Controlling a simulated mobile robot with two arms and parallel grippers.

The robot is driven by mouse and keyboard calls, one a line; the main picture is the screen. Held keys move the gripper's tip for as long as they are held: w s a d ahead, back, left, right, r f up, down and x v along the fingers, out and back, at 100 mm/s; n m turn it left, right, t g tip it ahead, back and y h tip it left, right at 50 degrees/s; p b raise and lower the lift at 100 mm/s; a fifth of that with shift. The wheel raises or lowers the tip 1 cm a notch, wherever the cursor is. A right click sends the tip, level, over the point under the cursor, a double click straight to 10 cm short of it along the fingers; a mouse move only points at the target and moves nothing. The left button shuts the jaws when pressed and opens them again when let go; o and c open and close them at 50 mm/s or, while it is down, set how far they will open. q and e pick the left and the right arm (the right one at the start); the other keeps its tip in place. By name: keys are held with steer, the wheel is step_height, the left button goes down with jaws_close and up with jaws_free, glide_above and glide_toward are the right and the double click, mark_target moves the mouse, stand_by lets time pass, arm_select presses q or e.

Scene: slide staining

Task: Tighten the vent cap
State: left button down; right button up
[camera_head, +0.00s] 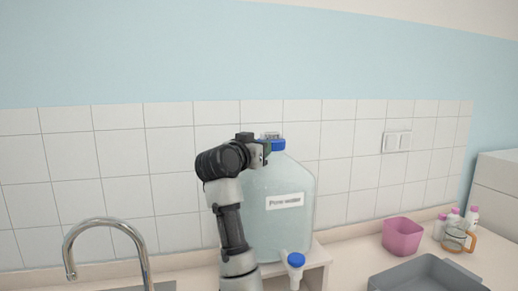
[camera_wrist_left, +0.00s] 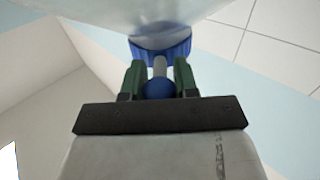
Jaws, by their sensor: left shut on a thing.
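A large clear bottle (camera_head: 275,225) labelled "Pure water" stands upright on a low stand. The blue vent cap (camera_head: 278,144) is at its top. In the left wrist view the cap shows as a blue ribbed ring (camera_wrist_left: 160,50), with a grey stem (camera_wrist_left: 159,67) and a blue rounded knob (camera_wrist_left: 158,89) in line with it. My left gripper (camera_head: 266,148) is at the cap. In the wrist view its green fingers (camera_wrist_left: 159,80) are on both sides of the stem and knob, shut on this part of the cap. The cap's thread is hidden. My right gripper is not in view.
A tap with a blue knob (camera_head: 296,259) sits low on the bottle's front. A curved faucet (camera_head: 105,225) is at left. A pink container (camera_head: 402,237), a grey tray (camera_head: 428,274), a glass mug (camera_head: 455,240) and small bottles (camera_head: 472,216) are at right. The tiled wall is close behind.

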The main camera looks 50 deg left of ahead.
arm_select(q)
steer(key=shift+r, duration=0.15)
steer(key=c, duration=1.1)
jaws_free()
steer(key=shift+o, duration=1.2)
steer(key=shift+a, duration=0.1)
steer(key=b+v, duration=0.3)
steer(key=v, duration=0.7)
steer(key=shift+s, duration=0.35)
steer(key=shift+f, duration=0.2)
